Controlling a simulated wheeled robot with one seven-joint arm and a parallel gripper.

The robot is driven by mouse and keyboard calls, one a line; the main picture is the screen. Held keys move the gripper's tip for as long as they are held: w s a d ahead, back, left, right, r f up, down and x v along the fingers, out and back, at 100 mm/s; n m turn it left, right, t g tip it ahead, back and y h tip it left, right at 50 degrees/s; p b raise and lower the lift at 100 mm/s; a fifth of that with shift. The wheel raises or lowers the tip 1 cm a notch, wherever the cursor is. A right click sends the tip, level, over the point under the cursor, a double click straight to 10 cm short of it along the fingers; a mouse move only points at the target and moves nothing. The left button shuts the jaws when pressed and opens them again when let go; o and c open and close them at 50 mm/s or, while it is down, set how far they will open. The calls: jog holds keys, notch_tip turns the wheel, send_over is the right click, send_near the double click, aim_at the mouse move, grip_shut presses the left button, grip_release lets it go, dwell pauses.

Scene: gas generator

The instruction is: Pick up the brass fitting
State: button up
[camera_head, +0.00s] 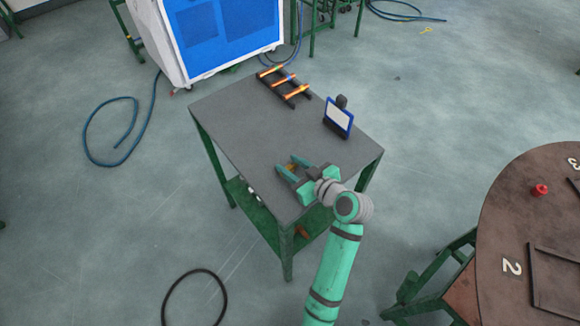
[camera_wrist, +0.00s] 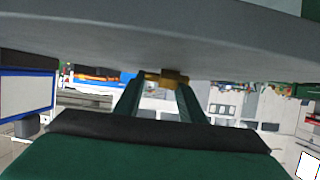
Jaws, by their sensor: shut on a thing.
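The brass fitting (camera_wrist: 172,77) is a small yellow-gold piece at the tips of my gripper's fingers in the wrist view. In the head view the fitting (camera_head: 292,167) shows as a small brownish spot between the fingers. My gripper (camera_head: 290,168) is over the front part of the grey table (camera_head: 240,122). In the wrist view my gripper (camera_wrist: 160,84) has its two green fingers shut on the fitting. The grey surface fills the upper part of that view, close to the fitting. I cannot tell whether the fitting touches the table.
A dark rack with orange rods (camera_head: 284,84) lies at the table's back. A blue-framed display (camera_head: 338,117) stands near the right edge. A blue and white machine (camera_head: 215,35) stands behind. A round brown table (camera_head: 510,220) is at the right. The table's left part is clear.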

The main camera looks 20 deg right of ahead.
jog(key=shift+r, duration=0.4)
notch_tip(320, 180, up, 2)
jog(key=shift+r, duration=0.1)
jog(key=s+a+r, duration=0.2)
jog(key=a+r, duration=0.3)
jog(key=a, duration=0.1)
jog(key=s+a+r, duration=0.2)
jog(key=a+r, duration=0.3)
jog(key=a, duration=0.2)
jog(key=shift+s+a, duration=0.15)
jog(key=shift+s, duration=0.25)
